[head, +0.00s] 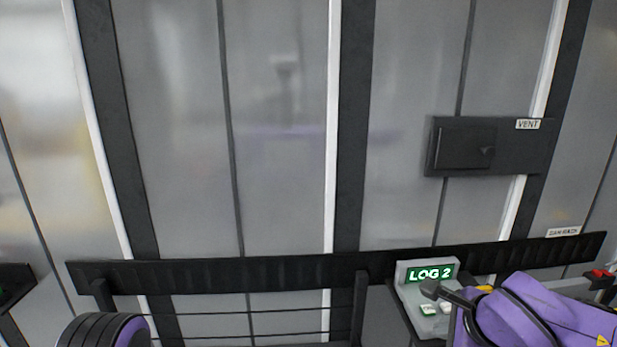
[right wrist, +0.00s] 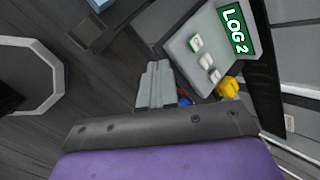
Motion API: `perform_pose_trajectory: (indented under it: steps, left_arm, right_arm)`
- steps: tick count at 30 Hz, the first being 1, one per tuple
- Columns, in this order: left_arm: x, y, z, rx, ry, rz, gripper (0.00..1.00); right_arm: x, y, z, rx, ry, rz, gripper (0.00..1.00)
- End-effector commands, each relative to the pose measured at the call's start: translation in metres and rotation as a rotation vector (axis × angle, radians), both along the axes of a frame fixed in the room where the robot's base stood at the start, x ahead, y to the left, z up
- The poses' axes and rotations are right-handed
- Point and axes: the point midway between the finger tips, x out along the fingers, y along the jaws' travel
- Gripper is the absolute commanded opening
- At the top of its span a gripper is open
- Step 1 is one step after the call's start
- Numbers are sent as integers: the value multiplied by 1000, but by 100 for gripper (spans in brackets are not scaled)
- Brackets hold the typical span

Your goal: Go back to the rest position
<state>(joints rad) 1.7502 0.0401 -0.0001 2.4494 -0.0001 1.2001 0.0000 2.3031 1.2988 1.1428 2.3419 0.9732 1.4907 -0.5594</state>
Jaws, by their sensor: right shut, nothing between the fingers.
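My right arm (head: 545,312), purple and black, comes in at the lower right of the head view. Its dark end overlaps the front of the grey LOG 2 box. In the right wrist view my right gripper (right wrist: 157,80) shows as two grey fingers shut together with nothing between them. The fingers are apart from the LOG 2 box (right wrist: 205,50), which lies to their upper right. A purple and black part of my left arm (head: 105,331) shows at the bottom left of the head view. My left gripper is out of view.
The LOG 2 box (head: 428,271) has a green-lit label and pale buttons. A black rail (head: 230,272) crosses the grey panelled wall. A dark VENT box (head: 465,147) is on the wall at the right. A yellow part (right wrist: 228,88) sits beside the LOG 2 box.

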Motion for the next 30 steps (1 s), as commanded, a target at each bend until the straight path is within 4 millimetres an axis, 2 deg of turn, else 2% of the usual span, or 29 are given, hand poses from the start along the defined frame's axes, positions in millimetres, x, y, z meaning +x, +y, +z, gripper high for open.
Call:
perform_pose_trajectory:
  steps: [5, 8, 11, 12, 15, 18, 21, 27, 28, 30]
  left_arm:
    - [0, 0, 0, -1, 1, 0, 43]
    - [0, 0, 0, -1, 1, 0, 43]
    - [0, 0, 0, -1, 1, 0, 43]
    - [0, 0, 0, -1, 1, 0, 43]
    - [0, 0, 0, -1, 1, 0, 43]
    - [0, 0, 0, -1, 1, 0, 43]
    - [0, 0, 0, -1, 1, 0, 43]
    - [0, 0, 0, -1, 1, 0, 43]
    - [0, 0, -19, 0, 0, 0, 43]
    - [0, 0, -43, -1, 1, 0, 43]
  right_arm:
    - [-7, 22, -76, -164, 87, 81, 0]
    - [-22, 32, -131, -284, 141, 161, 0]
    - [-55, 35, -202, -438, 207, 294, 0]
    - [-73, 34, -231, -504, 233, 365, 0]
    - [-121, 20, -289, -641, 288, 547, 0]
    - [-164, 0, -326, -739, 330, 723, 0]
    - [-199, -22, -348, -808, 365, 882, 0]
    - [-252, -69, -368, -898, 428, 1177, 0]
    - [-250, -68, -387, -893, 424, 1168, 0]
    - [-249, -67, -410, -889, 421, 1159, 0]
